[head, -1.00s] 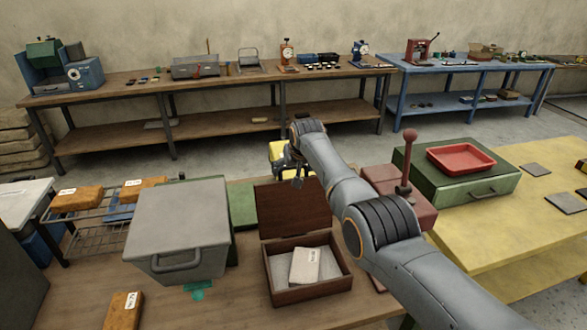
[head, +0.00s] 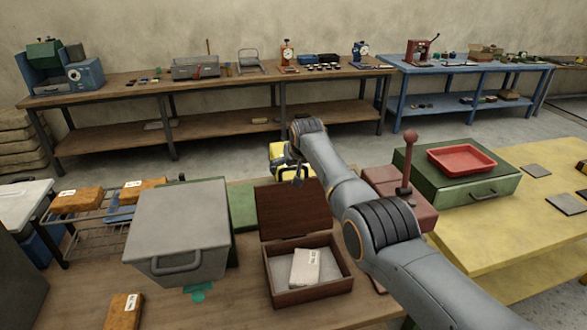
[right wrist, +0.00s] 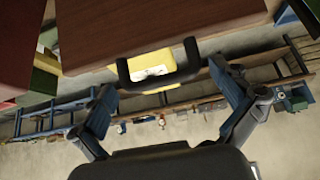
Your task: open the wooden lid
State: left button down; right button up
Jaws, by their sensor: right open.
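The wooden lid (head: 292,207) is dark brown and stands raised, nearly upright, at the back of the wooden box (head: 310,297). Its underside faces me in the head view. In the right wrist view the lid (right wrist: 150,25) fills the upper middle, and a black U-shaped handle (right wrist: 158,82) shows at its edge. My right gripper (head: 293,175) is open at the lid's top edge. In the right wrist view its fingers (right wrist: 161,80) are spread on either side of the handle, apart from its ends. My left gripper is not in view.
A white packet (head: 306,267) lies in the box. A grey case (head: 180,225) stands close on the left. A red block with a knobbed lever (head: 405,170) stands on the right, near my forearm. The yellow table (head: 500,240) has a green case on it.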

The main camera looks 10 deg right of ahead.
jog(key=shift+f, duration=0.1)
jog(key=shift+v, duration=1.35)
jog(key=v, duration=0.9)
jog(key=shift+r, duration=0.25)
